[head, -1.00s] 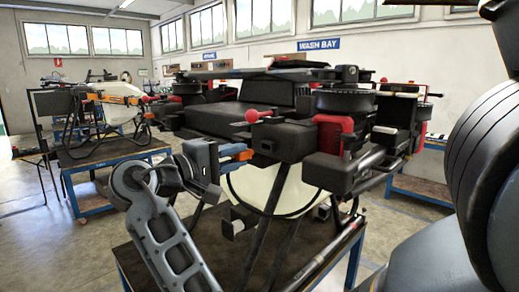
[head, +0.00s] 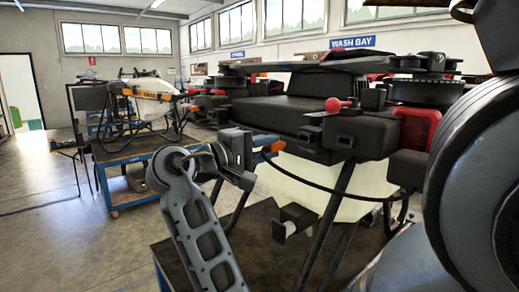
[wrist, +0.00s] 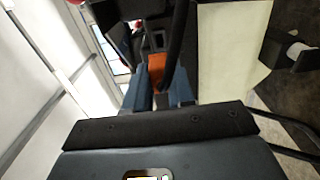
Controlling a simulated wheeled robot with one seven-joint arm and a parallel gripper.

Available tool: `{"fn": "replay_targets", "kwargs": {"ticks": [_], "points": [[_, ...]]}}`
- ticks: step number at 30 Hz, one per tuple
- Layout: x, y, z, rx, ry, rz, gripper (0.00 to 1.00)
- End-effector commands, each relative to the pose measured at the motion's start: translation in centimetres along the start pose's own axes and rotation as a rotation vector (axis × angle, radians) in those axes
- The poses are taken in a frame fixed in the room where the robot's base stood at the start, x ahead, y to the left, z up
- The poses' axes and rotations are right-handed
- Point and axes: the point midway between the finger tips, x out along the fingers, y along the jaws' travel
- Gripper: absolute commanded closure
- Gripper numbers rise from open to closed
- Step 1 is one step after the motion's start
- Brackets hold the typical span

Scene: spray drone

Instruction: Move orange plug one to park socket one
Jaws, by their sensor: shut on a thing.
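The orange plug (head: 275,147) is held at the tip of my gripper (head: 262,146), at the left front of the black spray drone (head: 345,130). In the wrist view the plug (wrist: 157,70) sits between the two blue fingers of my gripper (wrist: 160,90), which are shut on it. Dark drone parts lie just beyond the plug; I cannot tell whether it touches them. The drone's white tank (head: 320,185) is right of and below the gripper. I cannot make out park socket one for certain.
A dark block with a pale round end (head: 291,224) is below the gripper, near the black landing legs. A red-knobbed lever (head: 334,105) is above right. A second drone stands on a blue-framed table (head: 130,185) behind left. Open floor lies left.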

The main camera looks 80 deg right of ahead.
Motion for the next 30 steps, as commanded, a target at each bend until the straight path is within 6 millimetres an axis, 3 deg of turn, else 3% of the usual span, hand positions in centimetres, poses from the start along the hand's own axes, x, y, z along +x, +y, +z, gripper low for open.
{"fn": "replay_targets", "kwargs": {"ticks": [12,30], "points": [[0.0,0.2,0.0,-0.001,0.001,0.003,1.00],[4.9,0.1,0.0,0.000,0.000,0.003,1.00]]}}
